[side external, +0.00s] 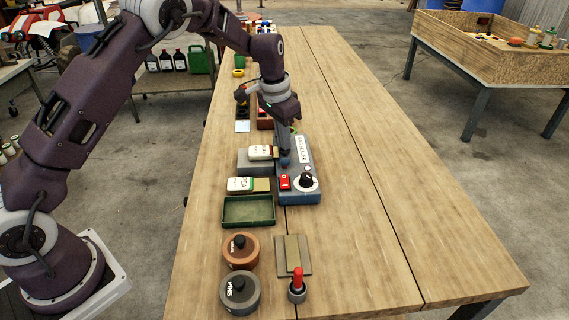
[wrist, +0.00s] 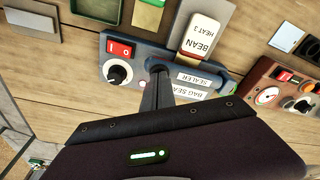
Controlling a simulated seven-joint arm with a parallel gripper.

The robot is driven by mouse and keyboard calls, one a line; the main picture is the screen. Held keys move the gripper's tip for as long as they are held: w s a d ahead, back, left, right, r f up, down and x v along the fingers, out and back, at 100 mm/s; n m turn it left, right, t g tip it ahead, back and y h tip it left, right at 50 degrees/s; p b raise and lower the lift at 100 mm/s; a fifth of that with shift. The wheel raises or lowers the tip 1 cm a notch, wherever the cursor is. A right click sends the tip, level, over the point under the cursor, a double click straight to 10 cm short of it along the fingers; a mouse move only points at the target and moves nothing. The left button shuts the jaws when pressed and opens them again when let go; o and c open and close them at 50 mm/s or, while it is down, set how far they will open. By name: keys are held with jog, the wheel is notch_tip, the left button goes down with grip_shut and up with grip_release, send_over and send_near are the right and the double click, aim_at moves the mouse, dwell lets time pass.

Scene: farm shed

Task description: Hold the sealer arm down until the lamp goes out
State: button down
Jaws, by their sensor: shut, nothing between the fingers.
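The bag sealer (side external: 310,185) is a blue-grey box on the bench with a red switch and a black knob. It also shows in the wrist view (wrist: 140,50), with its printed labels. The dark blue sealer arm (wrist: 218,81) lies along it, across the end of the bean packet (wrist: 199,38). The bean packet also shows in the side view (side external: 261,152). My gripper (side external: 285,154) is shut and empty, with its fingertips at the arm's rounded end; contact is hard to judge. I cannot make out clearly whether a lamp is lit.
A pea packet (side external: 241,184) and a green tray (side external: 248,222) lie left of the sealer. A red-brown device (wrist: 280,85) is beyond. The bench's right side is clear.

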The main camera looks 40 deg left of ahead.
dwell(0.4)
notch_tip(320, 180, up, 8)
dwell(0.6)
jog(key=s+d+r+n+t, duration=0.1)
jog(key=s+r, duration=0.6)
jog(key=s, duration=0.3)
jog(key=s+d+r+n+t, duration=0.1)
jog(key=s+d+r, duration=0.1)
jog(key=s+r, duration=0.65)
jog(key=s+f+t, duration=0.1)
jog(key=s+f, duration=0.1)
jog(key=s, duration=0.7)
jog(key=s+f+n, duration=0.1)
jog(key=s+f, duration=0.2)
jog(key=s, duration=0.7)
jog(key=shift+f+t, duration=0.3)
jog(key=shift+t, duration=0.1)
